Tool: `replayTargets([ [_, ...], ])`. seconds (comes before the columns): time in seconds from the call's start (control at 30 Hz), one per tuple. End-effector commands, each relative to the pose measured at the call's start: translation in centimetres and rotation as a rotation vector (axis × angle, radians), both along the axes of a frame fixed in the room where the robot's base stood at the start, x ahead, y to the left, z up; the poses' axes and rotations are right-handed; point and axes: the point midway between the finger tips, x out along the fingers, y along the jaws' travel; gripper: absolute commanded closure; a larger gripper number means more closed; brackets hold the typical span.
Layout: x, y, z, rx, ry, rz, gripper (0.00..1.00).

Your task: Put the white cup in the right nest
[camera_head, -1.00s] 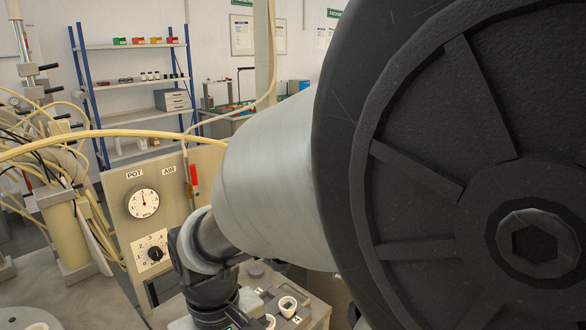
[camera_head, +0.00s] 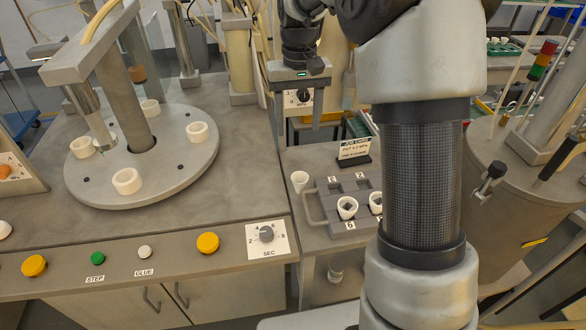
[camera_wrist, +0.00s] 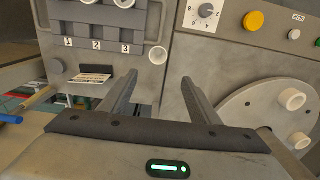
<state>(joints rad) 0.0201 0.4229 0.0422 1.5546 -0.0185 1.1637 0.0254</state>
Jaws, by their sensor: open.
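A white cup (camera_head: 300,181) stands on the grey side table, just left of the grey carrying tray (camera_head: 312,207). In the wrist view this cup (camera_wrist: 157,55) shows beyond and between the fingertips. Two more white cups, one of them here (camera_head: 348,207), sit in the tray with dark insides. The round turntable (camera_head: 100,192) carries several white ring-like pieces, the right one here (camera_head: 198,131); I cannot tell whether they are nests or cups. My gripper (camera_head: 298,130) is open and empty, pointing down above the table behind the cup. It also shows in the wrist view (camera_wrist: 159,76).
A job card stand (camera_head: 354,152) is behind the tray. A front panel has yellow buttons (camera_head: 208,243) and a SEC dial (camera_head: 266,235). A slanted post (camera_head: 125,95) rises over the turntable. A grey drum (camera_head: 500,190) stands right. My arm hides part of the tray.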

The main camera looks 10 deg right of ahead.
Motion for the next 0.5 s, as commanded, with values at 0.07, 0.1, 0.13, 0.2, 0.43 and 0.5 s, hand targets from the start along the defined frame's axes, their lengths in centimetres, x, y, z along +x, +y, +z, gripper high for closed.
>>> replayTargets([
  [0.07,0.0,0.0,-1.2,0.0,0.004,0.0,0.43],
  [0.1,-0.1,0.0,-2.0,0.0,0.005,0.0,0.43],
  [0.13,-0.1,0.0,-2.6,0.0,0.005,0.0,0.43],
  [0.2,-0.1,0.0,-4.2,0.0,0.005,0.0,0.43],
  [0.43,-0.2,-0.1,-9.1,-0.001,0.006,0.0,0.43],
  [0.5,-0.1,-0.1,-10.2,-0.001,0.004,0.0,0.43],
])
